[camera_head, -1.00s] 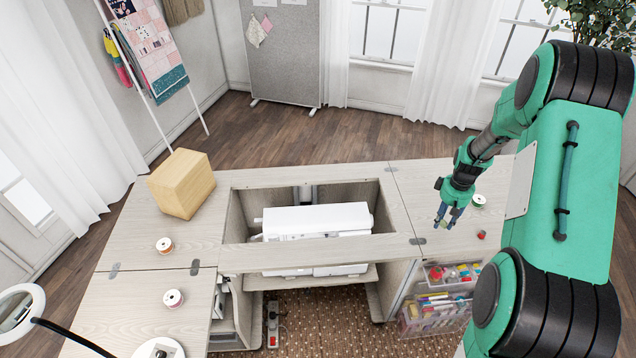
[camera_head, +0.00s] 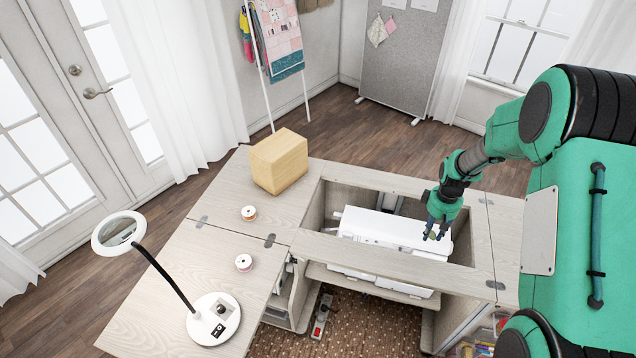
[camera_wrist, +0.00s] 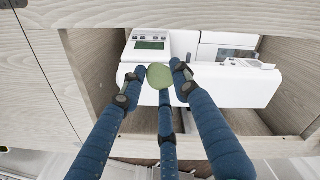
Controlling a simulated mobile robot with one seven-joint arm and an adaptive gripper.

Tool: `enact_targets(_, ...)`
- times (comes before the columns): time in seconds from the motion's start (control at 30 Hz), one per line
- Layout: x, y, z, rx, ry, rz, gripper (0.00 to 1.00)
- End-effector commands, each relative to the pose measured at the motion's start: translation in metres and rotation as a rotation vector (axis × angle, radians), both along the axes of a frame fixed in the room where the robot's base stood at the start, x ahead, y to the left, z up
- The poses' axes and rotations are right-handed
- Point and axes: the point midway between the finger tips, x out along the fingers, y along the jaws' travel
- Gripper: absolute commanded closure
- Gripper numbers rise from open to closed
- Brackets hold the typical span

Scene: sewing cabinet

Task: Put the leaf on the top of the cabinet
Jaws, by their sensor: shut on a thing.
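My gripper (camera_head: 437,224) is above the right part of the cabinet's opening, over the white sewing machine (camera_head: 385,232). In the wrist view its three blue fingers (camera_wrist: 160,80) are closed around a small, flat, pale green piece with a rounded outline (camera_wrist: 159,76). This piece may be the leaf; its full shape is partly hidden by the fingertips. In the head view it is only a small greenish spot between the fingers. The cabinet (camera_head: 345,253) has a pale wood-grain top around the sunken machine, with side wings at the left and right.
A wooden box (camera_head: 279,160) stands on the left part of the top. Two thread spools (camera_head: 249,213) and a magnifier lamp (camera_head: 213,318) stand nearer on the left wing. The left top between box and opening is clear. A bin (camera_head: 478,345) shows below right.

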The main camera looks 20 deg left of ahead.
Motion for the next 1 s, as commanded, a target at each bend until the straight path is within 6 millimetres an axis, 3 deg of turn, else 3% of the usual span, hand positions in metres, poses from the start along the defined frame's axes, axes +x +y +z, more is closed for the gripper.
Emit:
enact_targets(0.1, -0.002, 0.044, 0.000, -0.001, -0.001, 0.062, 0.76)
enact_targets(0.47, -0.022, 0.166, 0.000, -0.005, -0.004, 0.236, 0.76)
enact_targets(1.0, -0.090, 0.338, 0.001, -0.011, -0.011, 0.497, 0.77)
